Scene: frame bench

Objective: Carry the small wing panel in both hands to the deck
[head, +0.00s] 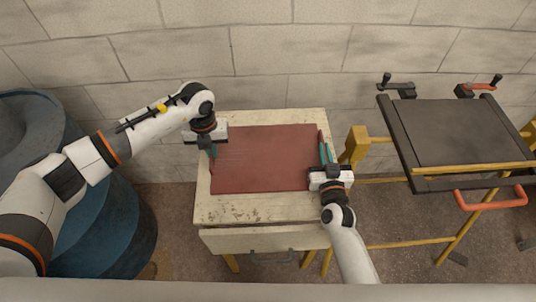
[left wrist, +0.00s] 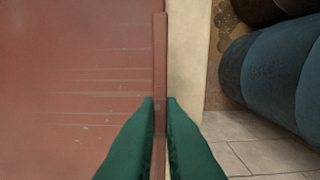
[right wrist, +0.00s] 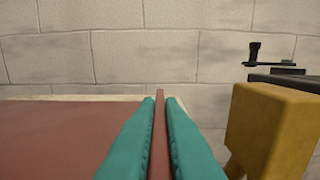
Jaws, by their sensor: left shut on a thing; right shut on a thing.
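The small wing panel (head: 265,158) is a flat red-brown sheet with raised side edges, level over the cream table. My left gripper (head: 211,150) is shut on its left edge; the left wrist view shows the green fingers (left wrist: 160,105) on both sides of that raised edge. My right gripper (head: 325,155) is shut on the right edge, and the right wrist view shows its fingers (right wrist: 160,105) around it. Whether the panel touches the tabletop I cannot tell. The deck (head: 455,132) is a dark grey plate in a black frame on a yellow stand at the right.
The worn cream table (head: 265,212) has a drawer in front. Black and red-handled clamps (head: 397,88) stand at the deck's back edge, and a red handle (head: 490,198) at its front. A yellow post (head: 356,143) rises between table and deck. Blue barrels (head: 110,225) stand left; a block wall is behind.

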